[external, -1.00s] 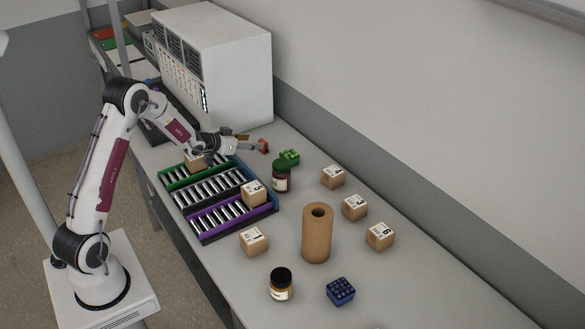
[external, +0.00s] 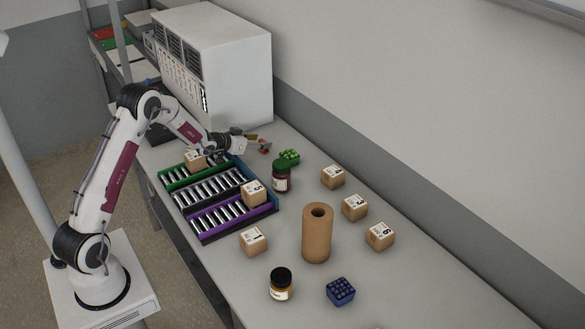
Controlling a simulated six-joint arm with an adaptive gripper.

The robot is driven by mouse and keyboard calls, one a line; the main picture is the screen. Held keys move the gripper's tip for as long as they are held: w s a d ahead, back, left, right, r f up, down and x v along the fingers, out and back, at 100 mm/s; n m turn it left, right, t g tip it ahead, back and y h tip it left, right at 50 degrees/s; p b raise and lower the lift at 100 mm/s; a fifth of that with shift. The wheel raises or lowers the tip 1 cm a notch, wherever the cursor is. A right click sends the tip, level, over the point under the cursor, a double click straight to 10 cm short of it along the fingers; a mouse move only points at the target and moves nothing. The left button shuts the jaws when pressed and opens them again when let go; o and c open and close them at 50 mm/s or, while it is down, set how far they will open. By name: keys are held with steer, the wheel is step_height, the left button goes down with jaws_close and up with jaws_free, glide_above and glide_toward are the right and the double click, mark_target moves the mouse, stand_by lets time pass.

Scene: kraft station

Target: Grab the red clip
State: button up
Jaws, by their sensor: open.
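The red clip (external: 264,146) is a small red piece on the table, beyond the far end of the roller racks and near the white cabinet. My gripper (external: 258,145) is open and right at the clip, with its fingers partly covering it. I cannot tell whether the fingers touch the clip or how exactly they straddle it.
A green block (external: 289,157) and a green-lidded jar (external: 281,176) stand close to the right of my gripper. The roller rack (external: 212,237) holds boxes. The white cabinet (external: 235,75) rises behind. A cardboard tube (external: 317,235) and several small boxes stand farther right.

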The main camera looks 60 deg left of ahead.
stand_by(0.4)
steer(key=c, duration=0.9)
steer(key=shift+r, duration=0.1)
steer(key=shift+c, duration=0.2)
step_height(320, 180, up, 10)
stand_by(0.5)
